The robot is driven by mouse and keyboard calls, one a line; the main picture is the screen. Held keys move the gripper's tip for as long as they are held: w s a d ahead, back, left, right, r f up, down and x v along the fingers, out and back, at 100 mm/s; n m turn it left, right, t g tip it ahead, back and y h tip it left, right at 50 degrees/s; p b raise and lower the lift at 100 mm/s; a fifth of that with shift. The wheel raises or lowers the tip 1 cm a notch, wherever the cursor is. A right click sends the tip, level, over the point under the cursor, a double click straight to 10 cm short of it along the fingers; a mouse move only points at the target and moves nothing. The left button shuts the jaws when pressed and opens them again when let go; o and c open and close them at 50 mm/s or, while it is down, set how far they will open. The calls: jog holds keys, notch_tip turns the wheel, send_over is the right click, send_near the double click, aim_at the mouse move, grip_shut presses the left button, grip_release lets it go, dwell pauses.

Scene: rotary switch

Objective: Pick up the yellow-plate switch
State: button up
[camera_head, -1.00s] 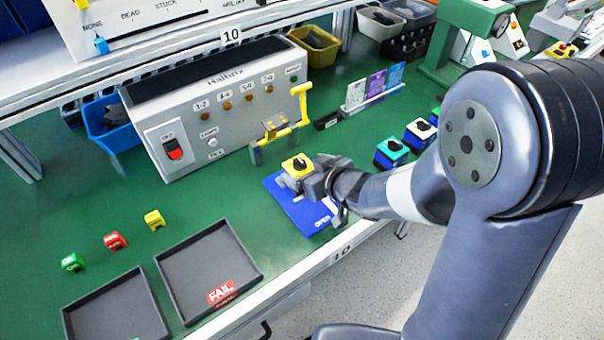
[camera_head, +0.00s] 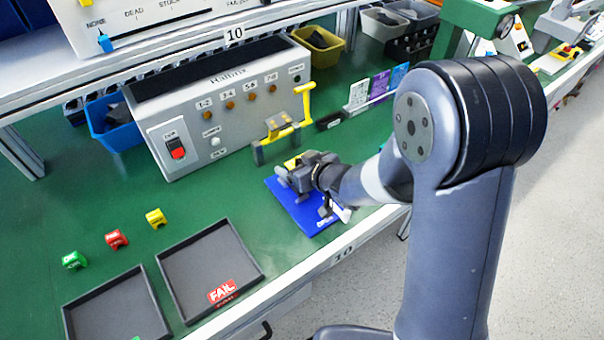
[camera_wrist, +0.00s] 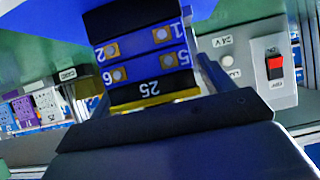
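The yellow-plate switch (camera_head: 292,161) is at the upper edge of the blue mat (camera_head: 297,208); only a bit of its yellow top shows past my gripper. In the wrist view the switch (camera_wrist: 150,65) fills the upper middle, with blue terminal blocks, brass screws and a yellow edge by the "25" label. My gripper (camera_head: 291,177) is low over the mat, right at the switch. In the wrist view its fingers (camera_wrist: 155,95) lie on both sides of the switch. Whether they press on it cannot be told.
A grey tester box (camera_head: 225,120) with a yellow toggle clamp (camera_head: 283,128) stands behind the mat. Two dark trays (camera_head: 208,262) and green, red and yellow caps (camera_head: 115,239) are at the left. A blue bin (camera_head: 112,125) stands beside the box.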

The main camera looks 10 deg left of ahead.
jog(key=c, duration=1)
